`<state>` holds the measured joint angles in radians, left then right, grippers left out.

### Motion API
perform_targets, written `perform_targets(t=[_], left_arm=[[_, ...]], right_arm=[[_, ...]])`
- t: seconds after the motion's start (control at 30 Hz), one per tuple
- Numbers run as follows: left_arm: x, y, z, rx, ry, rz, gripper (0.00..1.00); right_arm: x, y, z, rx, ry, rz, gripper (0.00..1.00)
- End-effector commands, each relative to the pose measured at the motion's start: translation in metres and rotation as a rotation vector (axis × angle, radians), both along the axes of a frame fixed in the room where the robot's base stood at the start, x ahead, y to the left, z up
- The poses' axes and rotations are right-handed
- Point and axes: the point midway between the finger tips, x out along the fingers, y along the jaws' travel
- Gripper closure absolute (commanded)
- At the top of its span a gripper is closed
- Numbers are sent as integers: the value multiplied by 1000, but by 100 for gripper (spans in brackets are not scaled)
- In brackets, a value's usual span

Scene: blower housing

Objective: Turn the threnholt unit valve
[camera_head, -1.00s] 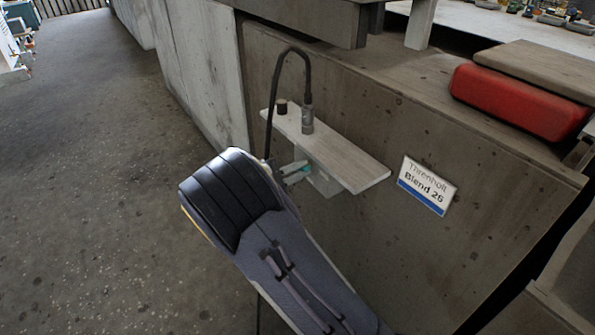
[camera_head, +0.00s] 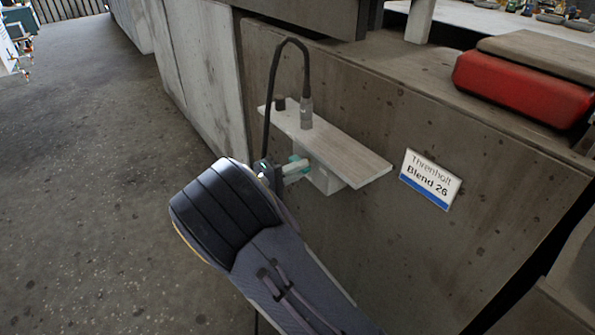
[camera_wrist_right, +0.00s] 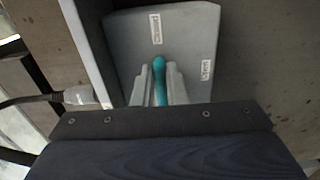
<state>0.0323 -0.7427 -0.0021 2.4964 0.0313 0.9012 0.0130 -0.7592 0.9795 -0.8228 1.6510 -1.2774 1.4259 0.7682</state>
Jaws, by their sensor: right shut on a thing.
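The valve is a grey box (camera_head: 325,181) under a small shelf, with a sign "Threnholt Blend 26" (camera_head: 430,180) to its right. Its teal handle (camera_head: 295,160) shows only partly in the head view. In the right wrist view the teal handle (camera_wrist_right: 160,82) stands out from the grey box face (camera_wrist_right: 125,45), running down the picture between my fingers. My right gripper (camera_head: 293,171) is shut on the handle; in the wrist view its pale fingers (camera_wrist_right: 159,85) flank it on both sides. Two small labels on the box face are too small to read. My left gripper is out of view.
The shelf (camera_head: 350,160) juts out just above the box. A black cable (camera_head: 270,100) loops from a connector (camera_head: 306,112) on it down past my wrist. A dark knob (camera_head: 279,103) is beside it. A red case (camera_head: 520,90) lies on the ledge. Floor at left is clear.

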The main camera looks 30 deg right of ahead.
Motion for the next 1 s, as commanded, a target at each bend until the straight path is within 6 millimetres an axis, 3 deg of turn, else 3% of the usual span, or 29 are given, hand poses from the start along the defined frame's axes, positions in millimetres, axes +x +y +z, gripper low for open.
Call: perform_targets(t=[0.33,0.37,0.53,0.83,1.0], left_arm=[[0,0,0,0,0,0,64],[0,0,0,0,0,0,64],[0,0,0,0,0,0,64],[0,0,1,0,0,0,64],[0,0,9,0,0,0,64]], right_arm=[[0,1,-1,4,-4,0,100],[0,1,-1,4,-4,-1,87],[0,0,-1,3,-4,0,66],[0,3,0,1,-3,1,66],[-1,24,2,0,-3,3,66]])
